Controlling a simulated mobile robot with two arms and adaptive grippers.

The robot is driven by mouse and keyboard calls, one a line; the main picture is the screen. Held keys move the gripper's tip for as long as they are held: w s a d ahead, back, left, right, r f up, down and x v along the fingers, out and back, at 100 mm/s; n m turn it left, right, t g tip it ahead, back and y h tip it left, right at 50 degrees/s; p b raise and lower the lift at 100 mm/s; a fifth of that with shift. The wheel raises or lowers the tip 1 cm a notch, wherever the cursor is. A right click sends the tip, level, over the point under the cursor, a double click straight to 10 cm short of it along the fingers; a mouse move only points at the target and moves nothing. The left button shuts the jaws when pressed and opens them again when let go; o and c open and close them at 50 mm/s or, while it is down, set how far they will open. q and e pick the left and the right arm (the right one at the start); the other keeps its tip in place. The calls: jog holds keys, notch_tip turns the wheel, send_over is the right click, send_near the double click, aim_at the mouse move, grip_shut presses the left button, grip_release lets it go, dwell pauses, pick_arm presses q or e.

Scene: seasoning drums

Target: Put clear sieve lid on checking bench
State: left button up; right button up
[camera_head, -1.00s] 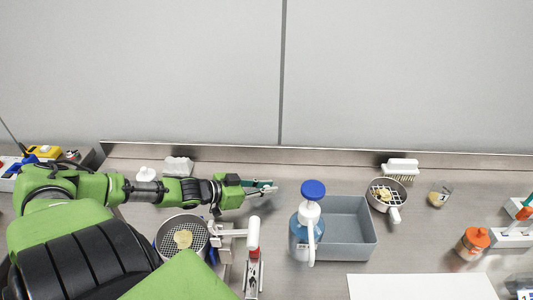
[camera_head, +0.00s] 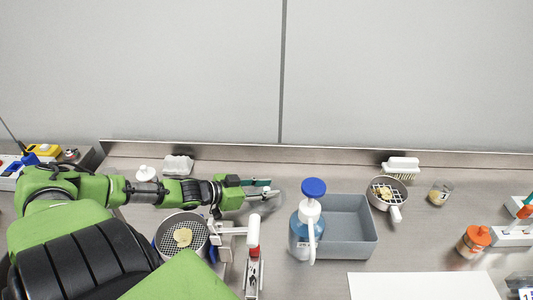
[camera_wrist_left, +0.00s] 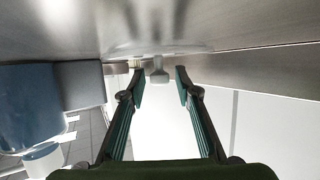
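A smaller sieve (camera_head: 397,213) with a white handle and pale pieces inside stands right of the grey bin. The steel bench top (camera_head: 300,168) runs along the wall. My left gripper (camera_head: 270,188) is above the bench, left of the blue pump bottle, pointing right. My right gripper is out of view.
The blue-capped pump bottle (camera_head: 301,236) stands against the grey bin (camera_head: 362,240). A white brush (camera_head: 401,163), a small clear jar (camera_head: 440,193) and an orange-topped jar (camera_head: 472,243) stand to the right. A white board (camera_head: 420,287) lies in front. The bench behind the bin is clear.

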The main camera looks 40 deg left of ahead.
pick_arm(q)
jog(key=shift+r+p, duration=0.55)
jog(key=shift+r, duration=0.2)
jog(key=shift+s+a+f, duration=0.1)
jog(key=shift+s, duration=0.2)
jog(key=p+v, duration=0.3)
jog(key=v, duration=0.2)
jog(key=shift+p+v, duration=0.4)
jog(key=shift+v, duration=0.55)
